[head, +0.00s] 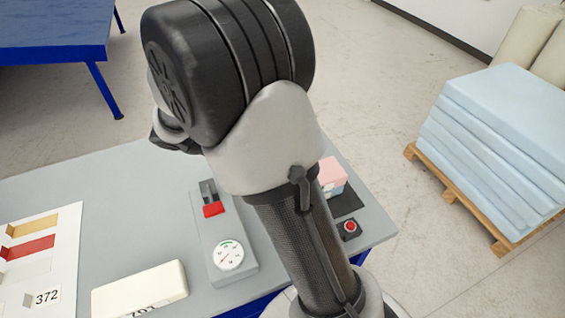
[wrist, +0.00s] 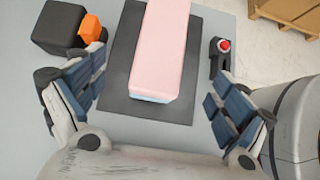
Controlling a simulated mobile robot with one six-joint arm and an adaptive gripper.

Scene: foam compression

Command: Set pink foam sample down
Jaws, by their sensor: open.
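The pink foam sample (wrist: 155,50) lies on a dark rectangular plate (wrist: 122,92) on the grey table, with a light blue layer showing under its near end. My gripper (wrist: 150,95) is open, with its two fingers apart on either side of the foam and not touching it. In the head view the pink foam (head: 331,170) shows partly behind my arm, near the table's right edge. My gripper is hidden behind my arm in the head view.
A red button box (wrist: 221,50) stands right of the plate, and a black block with an orange part (wrist: 92,28) stands left. A gauge device (head: 229,254), a cream block (head: 140,291) and a marked board (head: 30,262) are on the table (head: 130,200). Blue foam sheets (head: 490,140) fill a pallet.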

